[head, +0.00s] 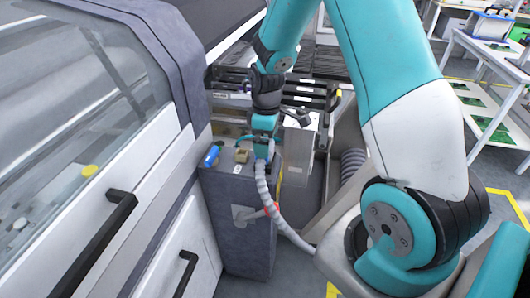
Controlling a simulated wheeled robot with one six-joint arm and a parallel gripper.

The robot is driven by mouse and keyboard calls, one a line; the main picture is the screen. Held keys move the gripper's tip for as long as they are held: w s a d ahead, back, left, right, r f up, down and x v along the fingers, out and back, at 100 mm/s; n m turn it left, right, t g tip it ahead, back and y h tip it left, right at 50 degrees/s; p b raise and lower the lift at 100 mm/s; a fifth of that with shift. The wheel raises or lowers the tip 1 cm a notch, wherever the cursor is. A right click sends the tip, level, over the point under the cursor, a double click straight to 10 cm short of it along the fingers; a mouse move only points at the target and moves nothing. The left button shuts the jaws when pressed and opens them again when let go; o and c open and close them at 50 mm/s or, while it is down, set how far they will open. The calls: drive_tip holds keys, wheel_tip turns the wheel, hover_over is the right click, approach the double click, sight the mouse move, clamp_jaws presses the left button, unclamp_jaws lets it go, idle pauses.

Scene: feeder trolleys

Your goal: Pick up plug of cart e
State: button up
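My gripper (263,150) points down at the right part of the top of a dark grey cabinet (240,240). The upper end of a pale ribbed hose (265,190) is right at the fingertips, and the plug itself cannot be made out clearly there. Whether the fingers are closed on it is too small to tell. The hose hangs down over the cabinet's front right edge and curves off to the lower right. A beige connector block (241,155) and a blue cylindrical part (211,157) sit on the cabinet top, left of my gripper. No cart label is readable.
A large grey machine with a window and black handles (105,243) stands close on the left. Black feeder rails (305,92) lie behind my gripper. A red part (270,210) shows beside the hose. White tables with green boards (490,110) stand at the right.

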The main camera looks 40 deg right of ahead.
wheel_tip(320, 180, down, 5)
drive_tip(key=shift+w+a+r+p, duration=0.1)
drive_tip(key=shift+p, duration=0.25)
drive_tip(key=c, duration=1.3)
drive_tip(key=shift+r, duration=0.15)
wheel_tip(320, 180, up, 23)
drive_tip(key=p, duration=0.2)
drive_tip(key=shift+p, duration=0.35)
